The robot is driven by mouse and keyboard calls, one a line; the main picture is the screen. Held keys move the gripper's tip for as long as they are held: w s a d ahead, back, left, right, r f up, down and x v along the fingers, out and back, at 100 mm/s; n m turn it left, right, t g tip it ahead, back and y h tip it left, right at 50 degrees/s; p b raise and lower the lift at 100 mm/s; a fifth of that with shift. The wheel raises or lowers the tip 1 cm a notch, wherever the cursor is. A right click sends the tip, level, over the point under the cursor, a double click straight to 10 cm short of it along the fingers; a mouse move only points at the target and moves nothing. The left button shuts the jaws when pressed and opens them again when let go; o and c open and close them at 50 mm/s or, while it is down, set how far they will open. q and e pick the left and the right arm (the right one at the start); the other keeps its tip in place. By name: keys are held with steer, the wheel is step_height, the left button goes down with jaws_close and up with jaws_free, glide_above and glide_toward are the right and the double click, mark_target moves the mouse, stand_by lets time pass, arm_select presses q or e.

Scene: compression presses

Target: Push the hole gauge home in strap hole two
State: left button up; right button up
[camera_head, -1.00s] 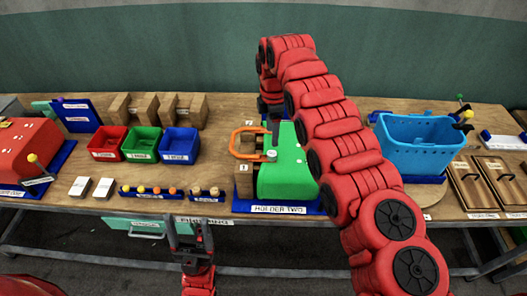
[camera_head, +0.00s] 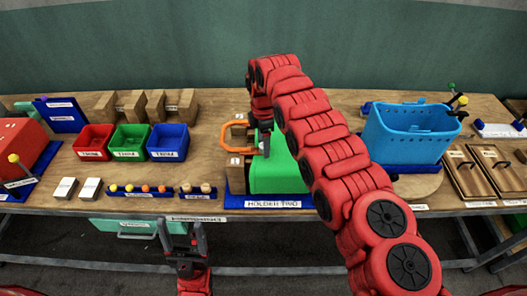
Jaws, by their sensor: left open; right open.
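The orange strap (camera_head: 228,138) loops around wooden blocks at the left of the green body (camera_head: 277,178) on holder two (camera_head: 272,202). My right gripper (camera_head: 265,150) points down at the strap's right end, beside the green body's left edge. Its jaws are open; whether they touch anything there I cannot tell. The hole gauge and strap hole two cannot be made out; the gripper covers that spot. My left gripper (camera_head: 183,232) is open and empty, low in front of the bench edge.
Red (camera_head: 94,142), green (camera_head: 130,142) and blue (camera_head: 168,142) bins stand left of the holder. Small peg racks (camera_head: 140,192) lie before them. Wooden-lidded boxes (camera_head: 468,172) lie farther right.

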jaws_close()
steer(key=shift+r, duration=0.35)
steer(key=shift+r, duration=0.6)
steer(key=shift+r, duration=0.1)
steer(key=shift+r, duration=0.35)
steer(key=shift+r, duration=0.1)
steer(key=shift+r, duration=0.15)
